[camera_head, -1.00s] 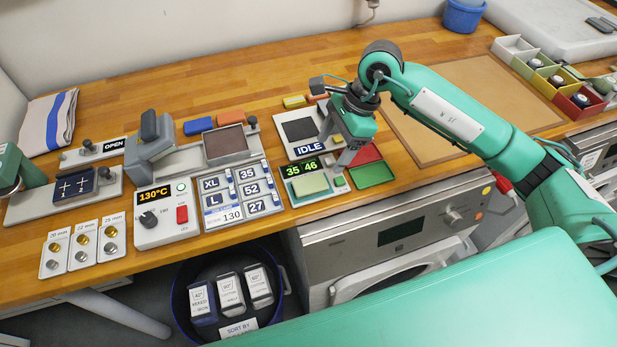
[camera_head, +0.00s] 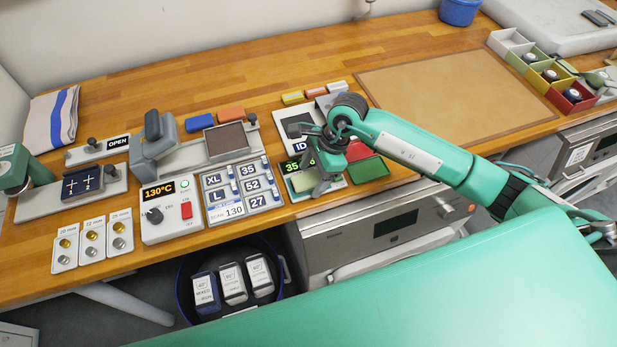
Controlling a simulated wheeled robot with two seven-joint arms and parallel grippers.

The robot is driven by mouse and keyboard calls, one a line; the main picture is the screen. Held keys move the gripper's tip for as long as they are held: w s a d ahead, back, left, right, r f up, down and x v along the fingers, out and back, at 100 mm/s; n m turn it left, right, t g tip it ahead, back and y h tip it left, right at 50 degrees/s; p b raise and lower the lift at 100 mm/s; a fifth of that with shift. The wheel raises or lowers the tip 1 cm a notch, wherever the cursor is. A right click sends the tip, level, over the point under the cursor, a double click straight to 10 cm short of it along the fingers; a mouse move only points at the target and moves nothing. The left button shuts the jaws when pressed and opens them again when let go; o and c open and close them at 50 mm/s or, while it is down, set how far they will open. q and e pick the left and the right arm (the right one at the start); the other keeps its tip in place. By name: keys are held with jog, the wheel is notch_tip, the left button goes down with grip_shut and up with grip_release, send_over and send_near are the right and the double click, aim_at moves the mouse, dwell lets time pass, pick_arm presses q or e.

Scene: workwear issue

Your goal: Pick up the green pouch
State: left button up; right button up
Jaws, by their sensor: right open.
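A small pale green item (camera_head: 302,183), which looks like the green pouch, lies flat on a plate in front of a small green-digit display on the bench. My right gripper (camera_head: 324,186) is open and points down at the right side of this item, partly covering it. I cannot tell whether the fingers touch it. The display (camera_head: 290,167) is partly hidden by the gripper. My left gripper is not in view.
A green tray (camera_head: 368,170) and a red tray (camera_head: 358,150) sit just right of the gripper. A panel of numbered tiles (camera_head: 240,190) is to the left. A tan mat (camera_head: 440,100) lies clear behind my right arm. A dark bin (camera_head: 188,310) stands below the bench edge.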

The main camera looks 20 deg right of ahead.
jog(key=c, duration=1.1)
jog(key=shift+c, duration=0.2)
jog(key=shift+r, duration=0.1)
